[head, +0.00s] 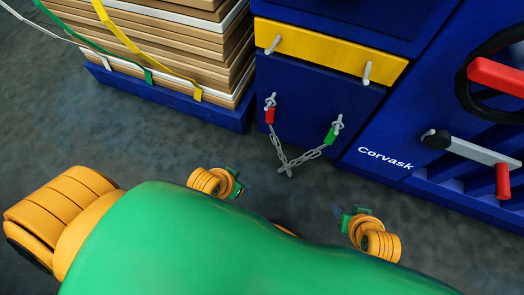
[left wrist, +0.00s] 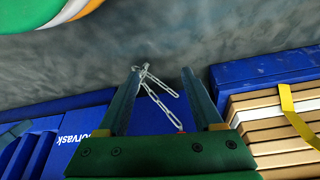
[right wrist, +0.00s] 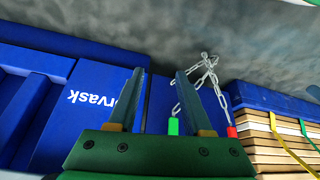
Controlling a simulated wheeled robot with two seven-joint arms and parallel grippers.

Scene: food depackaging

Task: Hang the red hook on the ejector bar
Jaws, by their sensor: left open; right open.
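The red hook (head: 270,115) hangs at the upper left of the dark blue panel, joined by a grey chain (head: 285,168) to a green hook (head: 330,136). The yellow ejector bar (head: 330,44) with two grey pegs runs above them; neither hook is on it. My left gripper (head: 243,189) is open and empty, below and left of the red hook. In the left wrist view the chain shows between its fingers, and the red hook is mostly hidden. My right gripper (head: 343,215) is open and empty below the green hook; the right wrist view shows the red hook (right wrist: 232,131) and green hook (right wrist: 173,126).
A stack of cardboard (head: 190,45) with green, yellow and white straps stands on a blue base (head: 165,98) at the left. At the right, a Corvask-marked blue machine (head: 385,158) carries a grey lever with a red handle (head: 502,180). Grey floor (head: 150,150) lies clear between.

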